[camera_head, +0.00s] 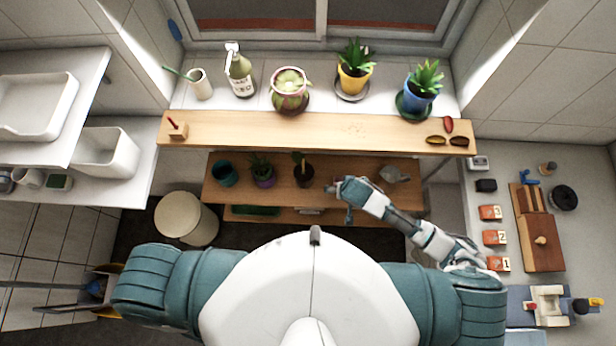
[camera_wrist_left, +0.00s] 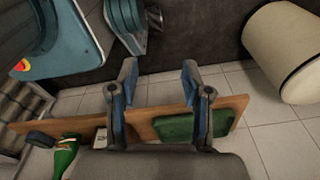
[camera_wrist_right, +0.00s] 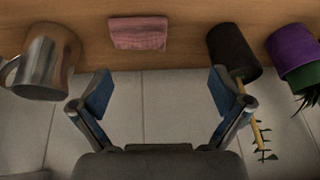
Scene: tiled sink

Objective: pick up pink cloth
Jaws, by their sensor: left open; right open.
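The pink cloth (camera_wrist_right: 138,33) lies folded on a wooden shelf in the right wrist view, ahead of and between my right gripper's fingers. I cannot make it out in the head view, where my right arm covers part of that shelf. My right gripper (camera_wrist_right: 151,92) is open and empty, apart from the cloth. In the head view the right gripper (camera_head: 340,188) is over the wooden shelf, right of the dark plant pot. My left gripper (camera_wrist_left: 160,82) is open and empty in the left wrist view, and out of sight in the head view.
A metal mug-like vessel (camera_wrist_right: 45,58) stands left of the cloth; a dark pot (camera_wrist_right: 234,52) and purple pot (camera_wrist_right: 291,48) stand right. An upper wooden shelf (camera_head: 310,133) runs behind. A beige bin (camera_head: 186,219) stands left. The left wrist view shows a green tray (camera_wrist_left: 190,126).

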